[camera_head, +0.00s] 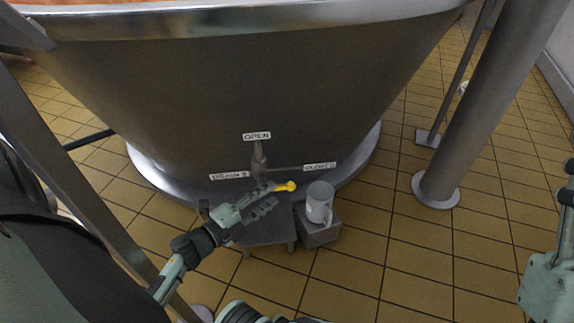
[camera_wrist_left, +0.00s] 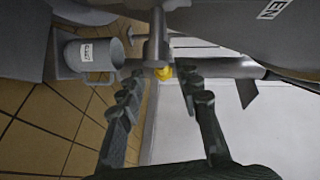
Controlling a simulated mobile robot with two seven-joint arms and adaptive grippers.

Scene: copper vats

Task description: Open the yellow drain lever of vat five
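The yellow lever end (camera_head: 286,187) shows beside the drain valve (camera_head: 259,160), low on the big metal vat (camera_head: 220,90). It lies on the side of the CLOSED label (camera_head: 320,166); the OPEN label (camera_head: 257,136) is above the valve. A label reading DRAIN and a blurred number (camera_head: 229,175) is at the left. My left gripper (camera_head: 270,197) is just left of the yellow end. In the left wrist view the yellow end (camera_wrist_left: 163,73) shows between the spread fingers (camera_wrist_left: 160,92), with gaps at both sides. My right gripper (camera_head: 560,260) is cut off at the right edge.
A grey mug (camera_head: 319,201) stands on a small grey block (camera_head: 319,234) close to the right of my left gripper. A low grey stand (camera_head: 268,232) is beside it. A thick metal post (camera_head: 480,110) rises at the right. Tiled floor (camera_head: 400,260) is clear at lower right.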

